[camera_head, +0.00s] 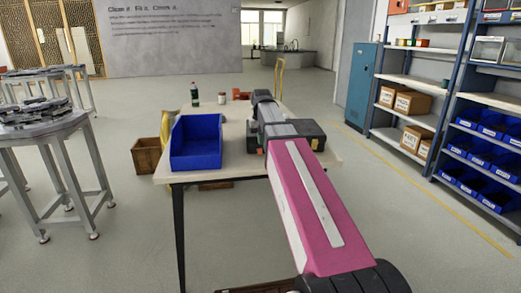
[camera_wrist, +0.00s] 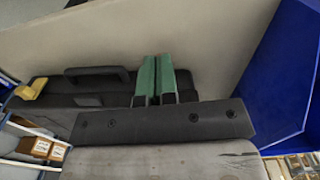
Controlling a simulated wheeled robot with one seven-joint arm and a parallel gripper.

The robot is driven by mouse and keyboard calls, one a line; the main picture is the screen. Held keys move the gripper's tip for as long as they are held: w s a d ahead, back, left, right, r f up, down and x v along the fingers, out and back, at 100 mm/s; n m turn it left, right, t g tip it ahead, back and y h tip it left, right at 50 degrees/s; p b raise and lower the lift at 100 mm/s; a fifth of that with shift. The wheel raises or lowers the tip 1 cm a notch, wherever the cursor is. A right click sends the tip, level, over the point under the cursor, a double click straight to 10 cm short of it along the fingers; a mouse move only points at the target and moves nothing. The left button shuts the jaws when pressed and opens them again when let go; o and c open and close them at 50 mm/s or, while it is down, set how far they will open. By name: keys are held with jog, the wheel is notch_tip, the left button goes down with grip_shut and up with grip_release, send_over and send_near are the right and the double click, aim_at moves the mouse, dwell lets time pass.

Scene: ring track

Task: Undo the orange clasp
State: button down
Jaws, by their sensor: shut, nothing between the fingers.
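A black case (camera_wrist: 100,90) with a carry handle (camera_wrist: 97,74) lies on the table in the wrist view. A yellow clasp (camera_wrist: 31,87) shows at the case's left end. I see no orange clasp in either view; it may be hidden behind my gripper. My gripper (camera_wrist: 155,78) has two green fingers, shut together and empty. They are over the case's edge, right of the handle; I cannot tell whether they touch it. In the head view, part of the case (camera_head: 312,133) shows behind my arm, and my fingers are hidden.
A blue bin (camera_head: 196,142) stands on the table (camera_head: 235,160), left of the case, and shows at the right of the wrist view (camera_wrist: 285,80). A green bottle (camera_head: 194,94) and a jar (camera_head: 222,97) stand behind. A wooden crate (camera_head: 146,156) is left of the table.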

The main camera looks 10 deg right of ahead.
notch_tip(320, 180, up, 5)
jog(key=shift+f, duration=0.2)
dwell(0.4)
